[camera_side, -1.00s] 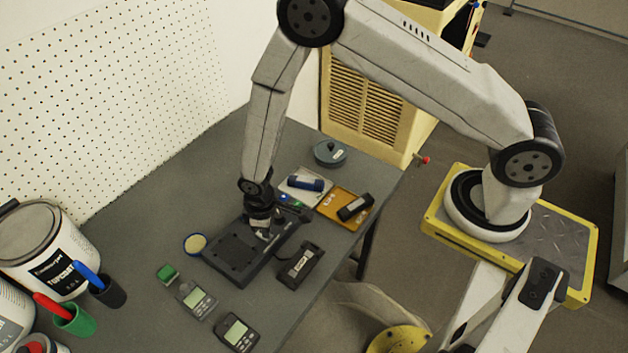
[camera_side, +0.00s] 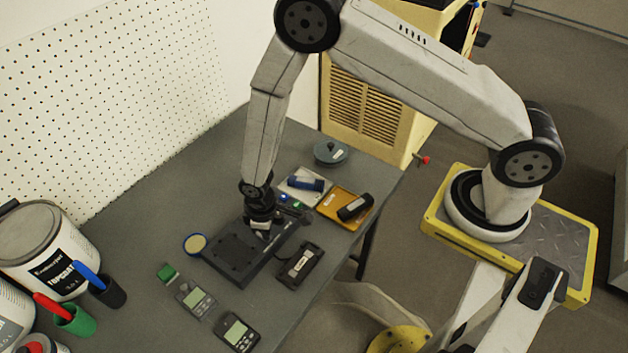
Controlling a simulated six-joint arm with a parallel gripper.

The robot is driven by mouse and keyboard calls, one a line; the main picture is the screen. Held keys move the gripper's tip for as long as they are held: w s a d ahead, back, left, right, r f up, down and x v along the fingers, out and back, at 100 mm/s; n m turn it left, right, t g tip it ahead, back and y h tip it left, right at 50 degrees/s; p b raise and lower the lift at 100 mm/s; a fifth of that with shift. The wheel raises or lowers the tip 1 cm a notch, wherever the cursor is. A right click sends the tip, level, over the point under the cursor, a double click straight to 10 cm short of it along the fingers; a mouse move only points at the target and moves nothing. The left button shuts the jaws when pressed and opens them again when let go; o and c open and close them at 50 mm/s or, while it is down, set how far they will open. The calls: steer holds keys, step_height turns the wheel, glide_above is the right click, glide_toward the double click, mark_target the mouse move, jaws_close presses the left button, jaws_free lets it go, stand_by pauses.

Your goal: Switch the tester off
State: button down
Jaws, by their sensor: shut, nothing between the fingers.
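The tester seems to be the dark flat device (camera_side: 236,258) in the middle of the grey table. Near its far right end a small blue light (camera_side: 283,197) and a small green spot (camera_side: 296,205) show. My gripper (camera_side: 261,226) points down over the far part of this device, shut and empty. Its fingertips are small and partly hidden, so I cannot tell whether they touch the device. The switch itself cannot be made out.
A black module (camera_side: 301,266) lies right of the device. A white tray (camera_side: 292,188) and an orange tray (camera_side: 330,208) hold cells behind it. Paint cans (camera_side: 45,255) stand left.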

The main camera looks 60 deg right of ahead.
steer(key=shift+r, duration=3.45)
steer(key=shift+r, duration=0.15)
steer(key=shift+d+r, duration=0.2)
steer(key=s+d+r+m+t, duration=0.1)
steer(key=s+d+r+m, duration=0.2)
steer(key=d+r, duration=0.4)
steer(key=s+d+r+m+t, duration=0.1)
steer(key=s+d+r+m, duration=0.2)
steer(key=s+d+r, duration=0.3)
step_height(320, 180, up, 3)
steer(key=shift+s+d+r+t, duration=0.15)
steer(key=shift+d+r+t, duration=0.05)
steer(key=shift+d+t, duration=0.15)
